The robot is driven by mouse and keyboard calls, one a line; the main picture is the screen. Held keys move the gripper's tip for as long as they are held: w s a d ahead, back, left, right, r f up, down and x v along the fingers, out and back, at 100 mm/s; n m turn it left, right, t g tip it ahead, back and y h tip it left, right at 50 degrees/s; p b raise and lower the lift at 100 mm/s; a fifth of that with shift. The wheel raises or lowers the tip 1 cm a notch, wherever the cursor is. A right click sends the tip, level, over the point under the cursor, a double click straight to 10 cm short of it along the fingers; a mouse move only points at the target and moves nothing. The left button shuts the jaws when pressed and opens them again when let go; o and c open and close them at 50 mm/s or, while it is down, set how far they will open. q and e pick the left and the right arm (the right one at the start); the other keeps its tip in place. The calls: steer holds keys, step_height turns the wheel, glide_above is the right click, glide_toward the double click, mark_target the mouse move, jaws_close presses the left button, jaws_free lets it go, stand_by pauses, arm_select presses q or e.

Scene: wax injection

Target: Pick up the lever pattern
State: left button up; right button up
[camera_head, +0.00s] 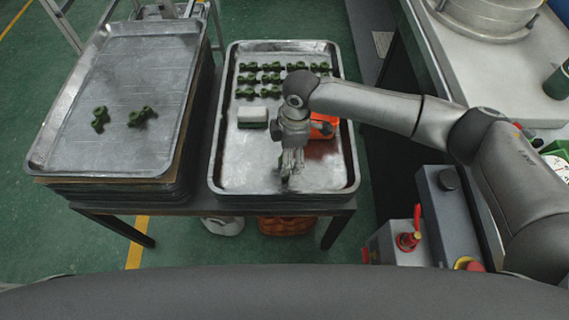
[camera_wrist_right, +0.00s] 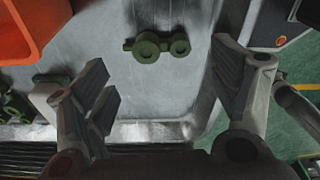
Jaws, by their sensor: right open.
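A dark green lever pattern (camera_wrist_right: 158,46) lies on a metal tray in the right wrist view, ahead of and between my right gripper's fingers, apart from both. My right gripper (camera_wrist_right: 162,75) is open and empty. In the head view the right gripper (camera_head: 287,176) points down over the front of the right tray (camera_head: 230,175); the pattern there is mostly hidden by it. Several green patterns (camera_head: 271,78) stand in rows at the back of that tray. Two more patterns, one left (camera_head: 100,119) and one right (camera_head: 140,116), lie on the left tray (camera_head: 130,75). My left gripper is out of view.
A white block (camera_head: 252,116) and an orange bin (camera_head: 322,128) sit in the right tray beside my right gripper; the bin also shows in the wrist view (camera_wrist_right: 30,30). Raised rims edge both trays. A control box with a red switch (camera_head: 407,240) stands at the right.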

steer(key=shift+f, duration=0.35)
steer(key=f, duration=0.4)
steer(key=shift+s+a+f, duration=0.2)
steer(key=shift+a+f, duration=0.05)
steer(key=shift+f, duration=0.1)
steer(key=c, duration=0.4)
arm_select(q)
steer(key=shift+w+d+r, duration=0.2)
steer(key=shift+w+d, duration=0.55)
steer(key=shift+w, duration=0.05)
arm_select(e)
steer(key=c, duration=0.5)
